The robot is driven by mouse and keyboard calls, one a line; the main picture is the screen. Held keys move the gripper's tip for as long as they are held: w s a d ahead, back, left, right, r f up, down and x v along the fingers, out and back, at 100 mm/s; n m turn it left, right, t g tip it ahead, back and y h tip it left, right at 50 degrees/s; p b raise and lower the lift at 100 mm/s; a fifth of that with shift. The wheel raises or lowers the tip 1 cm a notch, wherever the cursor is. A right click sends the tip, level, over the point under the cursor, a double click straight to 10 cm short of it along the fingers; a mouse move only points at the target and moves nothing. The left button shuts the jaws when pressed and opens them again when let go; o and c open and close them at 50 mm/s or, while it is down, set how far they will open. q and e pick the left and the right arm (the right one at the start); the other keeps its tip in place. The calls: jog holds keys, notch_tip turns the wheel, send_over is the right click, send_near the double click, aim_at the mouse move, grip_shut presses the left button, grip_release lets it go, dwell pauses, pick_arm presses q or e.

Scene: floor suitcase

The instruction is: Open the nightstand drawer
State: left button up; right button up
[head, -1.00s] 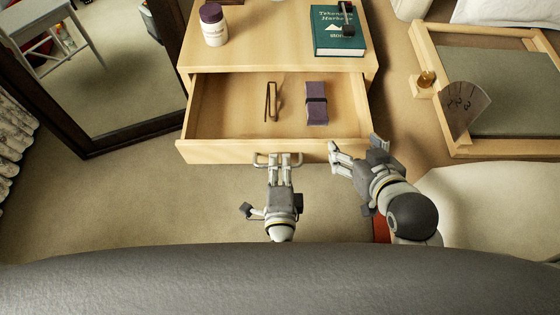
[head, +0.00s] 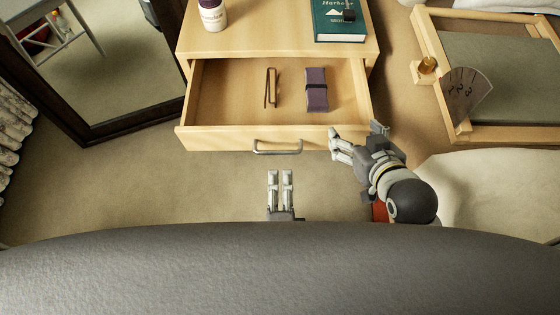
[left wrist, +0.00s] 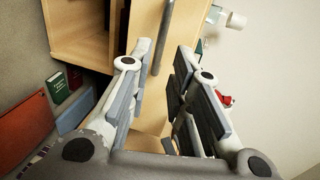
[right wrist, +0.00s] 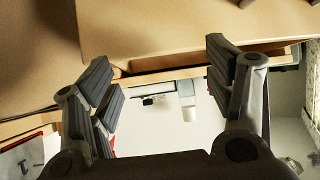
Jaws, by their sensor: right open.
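The nightstand (head: 245,40) stands at the top centre of the head view. Its drawer (head: 205,139) is pulled well out, showing its inside. The drawer's grey bar handle (head: 277,150) is free, with nothing gripping it. The handle also shows in the left wrist view (left wrist: 163,38), beyond my fingertips. My left gripper (head: 280,173) is open and empty, apart from the handle on the near side. My right gripper (head: 355,136) is open and empty beside the drawer's front right corner; I cannot tell whether it touches. It also shows in the right wrist view (right wrist: 160,75).
Inside the drawer lie a purple banded bundle (head: 316,90) and a thin brown item (head: 270,88). A white bottle (head: 212,15) and a green book (head: 340,22) are on top. A dark-framed mirror (head: 110,70) stands left, a wooden-framed piece (head: 490,80) right. Carpet in front is clear.

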pick_arm(q)
jog(key=shift+v, duration=1.55)
jog(key=shift+s, duration=0.1)
